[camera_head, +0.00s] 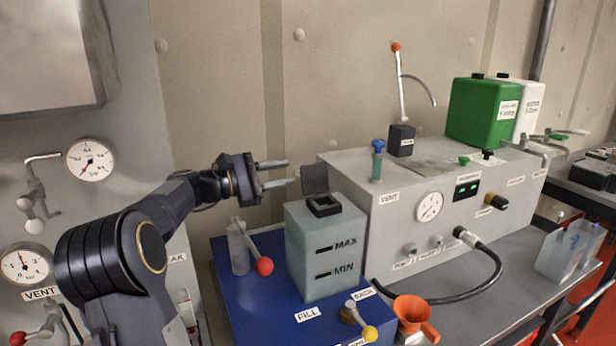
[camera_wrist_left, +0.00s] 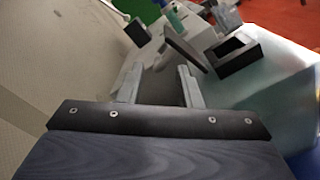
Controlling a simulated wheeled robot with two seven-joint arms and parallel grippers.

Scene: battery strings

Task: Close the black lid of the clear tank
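The clear tank (camera_head: 318,262), marked MAX and MIN, stands on a blue platform (camera_head: 232,312) in the head view. It also shows at the right of the left wrist view (camera_wrist_left: 282,92). Its black lid (camera_head: 315,179) is raised, tilted up behind the dark square neck (camera_head: 324,206). The lid shows as a dark flap in the wrist view (camera_wrist_left: 187,48), beside the open neck (camera_wrist_left: 234,54). My left gripper (camera_head: 288,173) is open and empty, its two fingers spread just left of the lid. Whether a finger touches the lid I cannot tell. My right gripper is not in view.
A grey unit (camera_head: 400,215) with a gauge stands right of the tank. A red-knobbed lever (camera_head: 264,266), a yellow-knobbed lever (camera_head: 369,332) and an orange funnel (camera_head: 412,312) are near the tank. A green canister (camera_head: 480,110) stands on the unit. The wall is behind.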

